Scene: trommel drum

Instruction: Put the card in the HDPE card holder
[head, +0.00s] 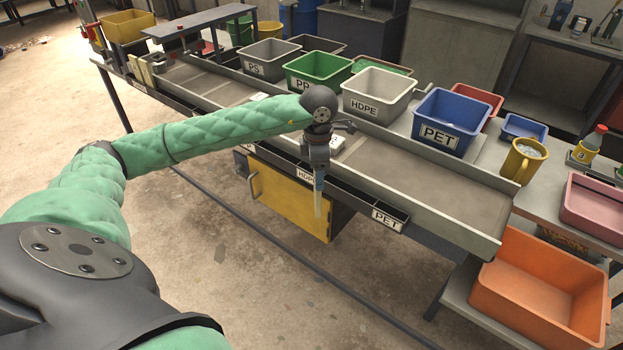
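My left gripper (319,178) points down in front of the conveyor's near edge, at the end of my green-sleeved arm. A narrow pale strip with a blue upper end hangs from its fingertips; it looks like the card (318,206) seen nearly edge-on. The fingers appear shut on it. The HDPE card holder (306,173) is a dark slot box with a white label on the near rail, just left of the gripper and partly hidden by it. The card hangs apart from the label, its lower end below the rail. My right gripper is not in view.
A PET holder (387,219) is farther right on the rail. Labelled bins stand behind the belt, including a white HDPE bin (377,95) and a blue PET bin (447,121). The belt's right part (440,185) is clear.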

